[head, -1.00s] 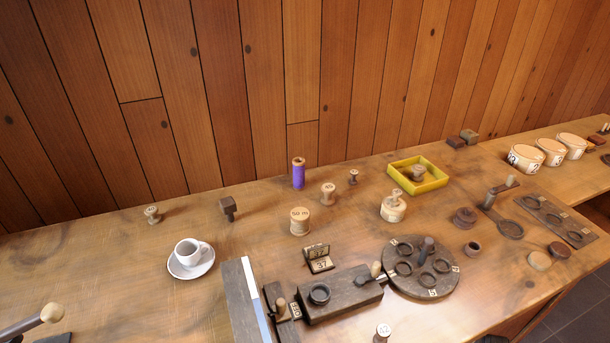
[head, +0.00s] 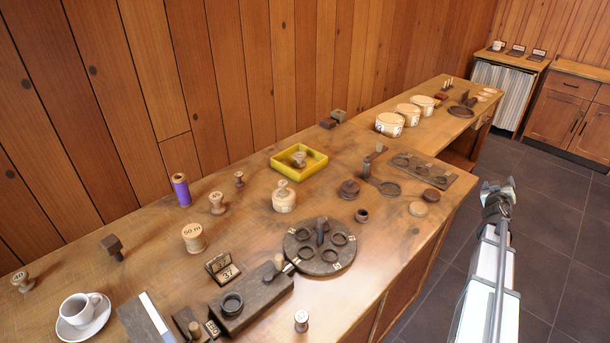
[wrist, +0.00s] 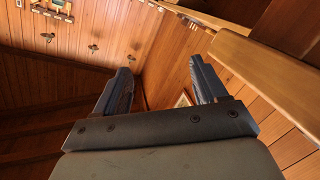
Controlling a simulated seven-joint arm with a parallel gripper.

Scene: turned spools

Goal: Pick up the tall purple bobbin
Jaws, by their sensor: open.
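The tall purple bobbin (head: 181,190) stands upright near the back edge of the bench, on the left side of the head view. It has purple thread around its middle and a pale wooden top. My gripper (head: 495,187) is far to its right, beyond the front edge of the bench and above the floor. In the wrist view my gripper (wrist: 163,82) has its two fingers spread apart with nothing between them. The bobbin cannot be made out in the wrist view.
Small spools (head: 217,203) and a larger "50 m" spool (head: 194,238) stand near the bobbin. A yellow tray (head: 277,168) holds a spool further right. A round dark turntable (head: 318,262) and a white cup (head: 79,306) are nearer the front. Bare bench lies left of the bobbin.

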